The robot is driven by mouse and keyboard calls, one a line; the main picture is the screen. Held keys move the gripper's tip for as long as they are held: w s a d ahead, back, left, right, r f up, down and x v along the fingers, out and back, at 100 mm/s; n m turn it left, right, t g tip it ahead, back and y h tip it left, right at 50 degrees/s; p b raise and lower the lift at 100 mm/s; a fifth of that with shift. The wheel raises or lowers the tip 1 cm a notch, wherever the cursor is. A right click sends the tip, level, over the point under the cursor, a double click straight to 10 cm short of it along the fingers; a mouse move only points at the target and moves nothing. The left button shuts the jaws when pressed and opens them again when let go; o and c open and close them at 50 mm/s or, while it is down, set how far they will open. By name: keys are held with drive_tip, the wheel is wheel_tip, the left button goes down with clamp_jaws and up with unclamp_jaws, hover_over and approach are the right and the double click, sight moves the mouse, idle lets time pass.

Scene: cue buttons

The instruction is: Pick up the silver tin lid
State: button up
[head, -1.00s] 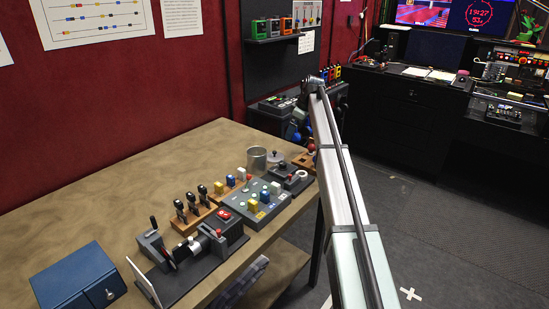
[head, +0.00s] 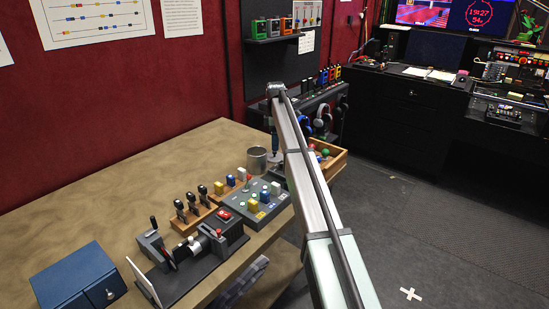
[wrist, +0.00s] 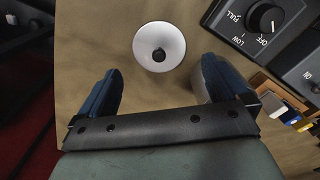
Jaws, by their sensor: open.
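The silver tin lid (wrist: 172,40) lies flat on the table in the wrist view, a pale round disc with a dark knob in its middle. My gripper (wrist: 162,72) is open, its two blue fingers spread wide on either side below the lid in the picture, with nothing between them. In the head view my arm hides the lid, and the gripper shows only partly (head: 273,143), above the table beside the tin. The grey metal tin (head: 256,161) stands upright, open at the top. In the wrist view the right finger covers most of it.
A dark panel with a black dial (wrist: 266,18) is right of the lid. The button box (head: 241,205), a lever rack (head: 193,222) and a wooden tray (head: 333,162) stand along the table's right side.

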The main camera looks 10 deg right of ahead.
sight(275, 155)
drive_tip(key=shift+w+a+f, duration=0.1)
drive_tip(key=shift+a+f, duration=0.05)
drive_tip(key=shift+f, duration=3.25)
drive_tip(key=c, duration=0.7)
